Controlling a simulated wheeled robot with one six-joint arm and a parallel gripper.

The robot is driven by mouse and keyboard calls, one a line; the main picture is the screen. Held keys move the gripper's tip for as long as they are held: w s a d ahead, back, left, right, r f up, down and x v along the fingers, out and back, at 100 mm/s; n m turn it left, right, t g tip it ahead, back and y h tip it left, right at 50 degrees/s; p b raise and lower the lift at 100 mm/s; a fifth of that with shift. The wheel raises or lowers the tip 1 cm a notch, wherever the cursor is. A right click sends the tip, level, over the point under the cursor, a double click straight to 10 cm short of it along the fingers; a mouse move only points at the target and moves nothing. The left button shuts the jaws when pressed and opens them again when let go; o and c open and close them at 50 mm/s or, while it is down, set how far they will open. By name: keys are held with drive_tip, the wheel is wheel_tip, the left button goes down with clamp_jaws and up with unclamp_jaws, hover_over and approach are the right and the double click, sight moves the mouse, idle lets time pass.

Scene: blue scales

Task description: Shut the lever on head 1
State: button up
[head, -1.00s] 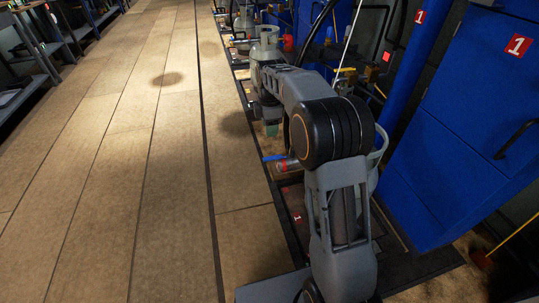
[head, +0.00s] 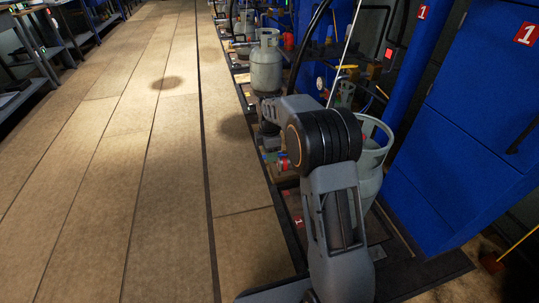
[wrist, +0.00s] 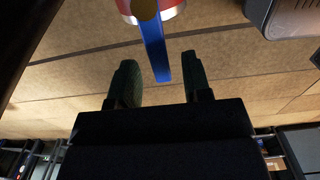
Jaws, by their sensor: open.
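The lever is a flat blue bar (wrist: 156,50) in the wrist view. It sticks out from a red and silver fitting (wrist: 160,8) with a brass-coloured knob, at the top of the picture. My open gripper (wrist: 158,72) has one dark finger on each side of the lever's free end; I see no clear contact. In the head view the red fitting (head: 283,162) shows low beside my arm, and my gripper (head: 269,146) is just at its upper left, partly hiding the lever. A red label "1" (head: 298,222) lies on the platform below.
A grey gas cylinder (head: 371,165) stands right of my arm, another (head: 266,65) farther back. Blue cabinets (head: 470,110) with a "1" sign line the right side. The tan floor (head: 110,180) on the left is clear.

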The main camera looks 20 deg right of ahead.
drive_tip(key=shift+f, duration=0.15)
clamp_jaws()
idle(0.4)
